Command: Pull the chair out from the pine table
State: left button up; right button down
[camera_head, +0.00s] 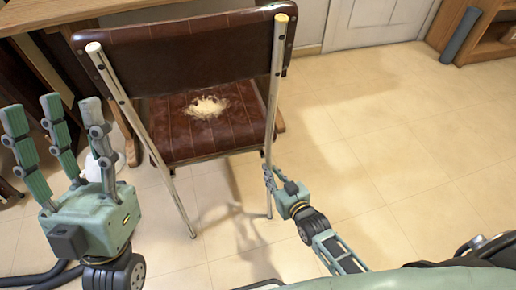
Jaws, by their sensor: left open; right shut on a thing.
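The chair (170,57) has a dark brown back and seat on a pale metal frame, with its back towards me. Its seat (170,137) has a worn, whitish torn patch. The wooden table (55,10) is at the upper left, beyond the chair, and partly hidden by it. My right gripper (269,178) is shut on the chair's right rear leg, below seat height. My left gripper (62,115) is open and empty, fingers pointing up, at the left of the chair and apart from it in the picture.
Tiled floor (380,150) lies clear to the right of the chair. A grey-blue cylinder (459,35) stands beside a wooden shelf (493,42) at the upper right. A white door (375,20) is at the back. A white rounded object (97,163) shows behind my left gripper.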

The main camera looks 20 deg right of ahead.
pick_arm(q)
jog(key=w+f+g+y+p, duration=0.3)
jog(key=w+f+g, duration=0.7)
jog(key=f, duration=0.4)
jog(key=shift+w+d+f+y+p, duration=0.3)
jog(key=shift+d+y+p, duration=0.1)
jog(key=shift+d+p, duration=0.05)
pick_arm(e)
jog(key=f+v, duration=0.2)
jog(key=v, duration=0.7)
jog(key=shift+s, duration=0.6)
jog(key=c, duration=2.4)
grip_release()
jog(key=shift+c, duration=0.2)
jog(key=o, duration=1.1)
